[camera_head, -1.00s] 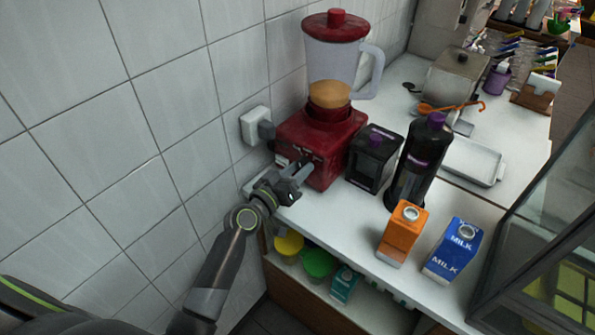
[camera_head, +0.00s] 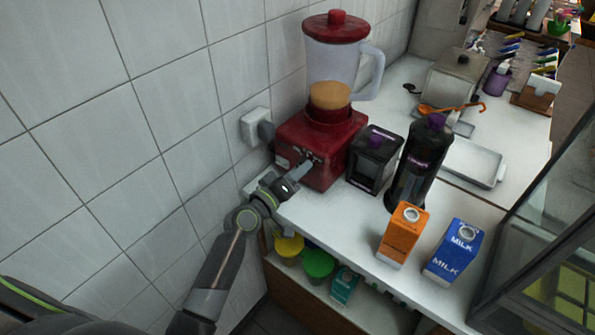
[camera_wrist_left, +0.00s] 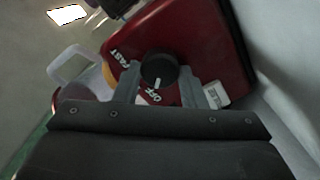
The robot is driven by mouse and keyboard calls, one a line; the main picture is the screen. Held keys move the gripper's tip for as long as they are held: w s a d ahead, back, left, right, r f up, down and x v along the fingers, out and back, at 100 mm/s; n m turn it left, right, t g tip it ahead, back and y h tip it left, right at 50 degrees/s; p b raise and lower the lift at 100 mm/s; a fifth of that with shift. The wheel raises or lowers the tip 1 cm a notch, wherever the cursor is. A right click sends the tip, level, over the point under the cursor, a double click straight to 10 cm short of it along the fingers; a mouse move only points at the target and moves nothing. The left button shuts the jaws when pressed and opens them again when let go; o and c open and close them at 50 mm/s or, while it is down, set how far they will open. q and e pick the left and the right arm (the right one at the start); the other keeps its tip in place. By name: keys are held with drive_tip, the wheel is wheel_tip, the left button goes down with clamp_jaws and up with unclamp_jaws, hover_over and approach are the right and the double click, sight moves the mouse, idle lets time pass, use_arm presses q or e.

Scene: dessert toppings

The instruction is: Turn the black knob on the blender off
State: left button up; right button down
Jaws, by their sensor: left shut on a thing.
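The red blender (camera_head: 318,150) stands on the white counter against the tiled wall, with a clear jug on top holding something tan. My left gripper (camera_head: 304,168) is at the front face of its base and hides the knob in the head view. In the left wrist view the round black knob (camera_wrist_left: 158,69) sits between the two grey fingers, and the gripper is shut on it. The knob's white mark points down toward the OFF label (camera_wrist_left: 154,98). The FAST label (camera_wrist_left: 122,59) is at the upper left of the knob. My right gripper is not in view.
A black box-shaped appliance (camera_head: 373,162) and a tall black bottle-like machine (camera_head: 416,168) stand right of the blender. An orange carton (camera_head: 402,238) and a blue milk carton (camera_head: 453,252) stand near the front edge. A wall socket (camera_head: 254,126) is behind the blender.

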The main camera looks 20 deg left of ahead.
use_arm(q)
drive_tip(key=o, duration=1)
drive_tip(key=shift+s, duration=0.1)
drive_tip(key=shift+b+v, duration=1.85)
drive_tip(key=shift+v, duration=6.85)
